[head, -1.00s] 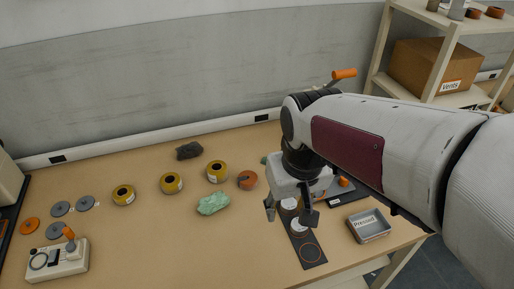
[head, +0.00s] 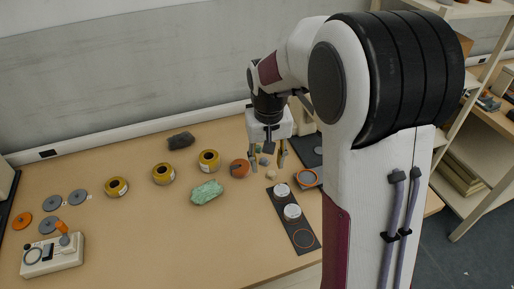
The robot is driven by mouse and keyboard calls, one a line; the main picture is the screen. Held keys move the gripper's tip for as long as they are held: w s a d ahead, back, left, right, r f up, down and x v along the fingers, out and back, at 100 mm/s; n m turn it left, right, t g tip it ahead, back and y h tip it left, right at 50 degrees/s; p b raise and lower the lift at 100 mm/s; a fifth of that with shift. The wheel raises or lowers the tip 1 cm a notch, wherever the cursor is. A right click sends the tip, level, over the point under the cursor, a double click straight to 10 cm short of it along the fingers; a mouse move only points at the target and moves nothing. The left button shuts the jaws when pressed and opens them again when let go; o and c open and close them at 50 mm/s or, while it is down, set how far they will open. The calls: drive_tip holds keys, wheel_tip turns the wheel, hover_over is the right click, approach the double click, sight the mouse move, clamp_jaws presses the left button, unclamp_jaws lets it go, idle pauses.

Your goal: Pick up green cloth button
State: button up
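My gripper (head: 268,167) points down over the back right part of the table, its two fingers spread apart with nothing visibly held. Several small roundish pieces lie below and between the fingers: a grey-green one (head: 264,161) and a beige one (head: 271,174) show. They are too small for me to tell for certain which is the green cloth button. A crumpled pale green cloth-like lump (head: 207,192) lies to the left of the gripper, apart from it. I cannot tell whether the fingertips touch the table.
An orange-brown roll (head: 239,169) stands just left of the gripper. Yellow rolls (head: 163,174) and a dark lump (head: 181,141) are farther left. A black strip with white discs (head: 292,212) lies in front. My arm hides the right side. The front middle table is clear.

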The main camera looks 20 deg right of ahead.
drive_tip(key=m, duration=0.1)
approach(258, 150)
drive_tip(key=s, duration=0.2)
drive_tip(key=s+f, duration=0.1)
drive_tip(key=s, duration=0.1)
drive_tip(key=s+a+f, duration=0.1)
drive_tip(key=s, duration=0.2)
drive_tip(key=shift+f, duration=0.15)
drive_tip(key=w, duration=0.2)
drive_tip(key=w+t, duration=0.1)
drive_tip(key=shift+w+d+f+m+h, duration=0.1)
drive_tip(key=shift+d+f+m+h, duration=0.2)
drive_tip(key=shift+m, duration=0.1)
drive_tip(key=shift+m+t, duration=0.5)
drive_tip(key=shift+t, duration=0.1)
drive_tip(key=w+r, duration=0.1)
drive_tip(key=w, duration=0.1)
drive_tip(key=w+r, duration=0.1)
drive_tip(key=w, duration=0.1)
drive_tip(key=shift+d+r, duration=0.3)
drive_tip(key=shift+r, duration=0.05)
drive_tip(key=shift+f, duration=0.1)
drive_tip(key=shift+x, duration=1.2)
drive_tip(key=shift+f, duration=0.1)
